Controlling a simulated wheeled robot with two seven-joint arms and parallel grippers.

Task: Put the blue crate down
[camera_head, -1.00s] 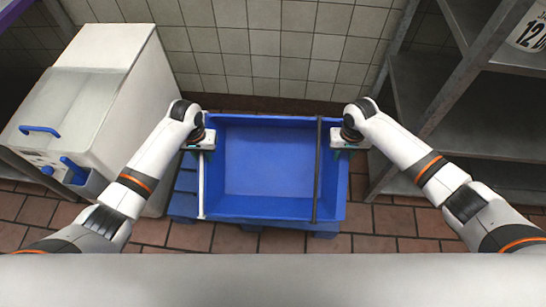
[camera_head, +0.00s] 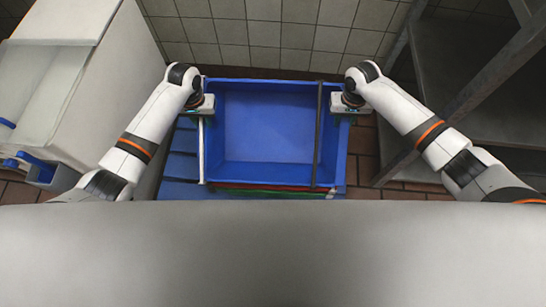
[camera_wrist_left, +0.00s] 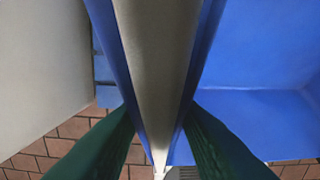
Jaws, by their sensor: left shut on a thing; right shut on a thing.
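The blue crate (camera_head: 268,122) is empty and looks level in the head view, in the middle between my arms. A white bar (camera_head: 202,150) runs along its left side and a dark bar (camera_head: 318,140) along its right. My left gripper (camera_head: 203,106) is shut on the left rim, and my right gripper (camera_head: 345,105) is shut on the right rim. In the left wrist view, the green fingers stand on both sides of the pale bar and blue wall (camera_wrist_left: 215,30). The crate's underside is hidden, so I cannot tell whether it touches what lies below.
A blue pallet (camera_head: 178,165) shows below and left of the crate. Red and green edges (camera_head: 270,190) show under its front side. A white cabinet (camera_head: 110,100) stands close on the left, a grey metal shelf (camera_head: 470,85) on the right, and a tiled wall (camera_head: 260,35) behind.

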